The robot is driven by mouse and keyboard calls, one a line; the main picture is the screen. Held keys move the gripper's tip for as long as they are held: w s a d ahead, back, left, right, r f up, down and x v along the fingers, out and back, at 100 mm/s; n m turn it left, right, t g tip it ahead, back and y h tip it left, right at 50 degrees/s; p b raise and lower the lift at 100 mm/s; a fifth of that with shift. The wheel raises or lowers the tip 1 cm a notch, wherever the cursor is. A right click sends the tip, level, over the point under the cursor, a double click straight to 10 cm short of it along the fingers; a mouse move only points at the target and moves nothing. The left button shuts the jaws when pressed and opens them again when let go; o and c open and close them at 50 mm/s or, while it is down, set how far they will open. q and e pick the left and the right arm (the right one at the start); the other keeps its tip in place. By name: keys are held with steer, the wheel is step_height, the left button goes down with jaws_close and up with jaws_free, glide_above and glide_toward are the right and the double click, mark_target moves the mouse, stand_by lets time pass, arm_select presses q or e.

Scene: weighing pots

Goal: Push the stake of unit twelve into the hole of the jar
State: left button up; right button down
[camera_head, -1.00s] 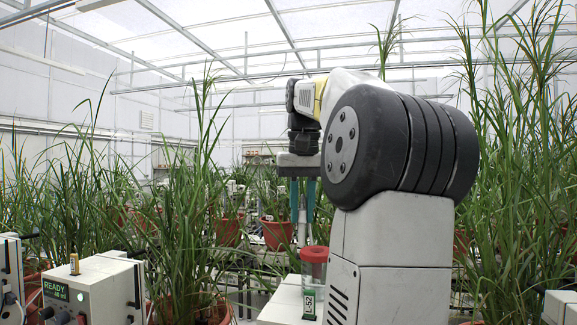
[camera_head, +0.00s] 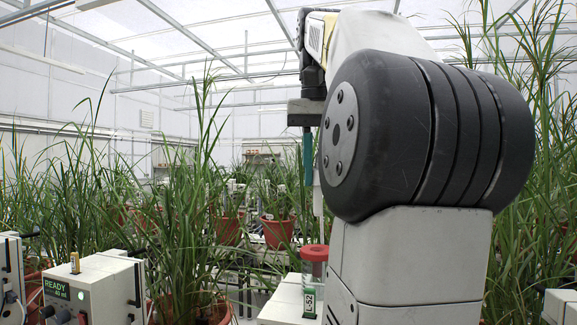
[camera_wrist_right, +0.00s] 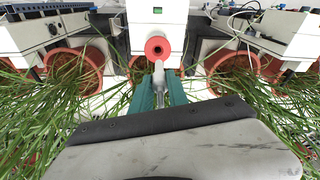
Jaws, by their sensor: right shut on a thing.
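My right gripper (camera_head: 313,162) has teal fingers pointing down, partly hidden behind my own arm joint in the head view. It is shut on a pale, slim stake (camera_head: 317,197), which hangs roughly upright above the jar, with a gap between them. The jar (camera_head: 313,272) is clear, with a red lid and a green-white label, on a white box. In the right wrist view, the gripper (camera_wrist_right: 161,92) holds the stake (camera_wrist_right: 158,74) close in the picture to the red lid (camera_wrist_right: 157,48), which has a dark central hole. My left gripper is not in view.
The white box (camera_head: 285,309) under the jar is partly hidden by my arm. A box with a READY display (camera_head: 95,290) stands at left. Red pots (camera_head: 277,232) with tall grass crowd around, and leaves reach beside the gripper in the wrist view.

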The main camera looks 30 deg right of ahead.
mark_target(317, 199)
steer(key=shift+f, duration=2.7)
steer(key=shift+f, duration=2.75)
stand_by(0.4)
steer(key=c, duration=1.2)
jaws_free()
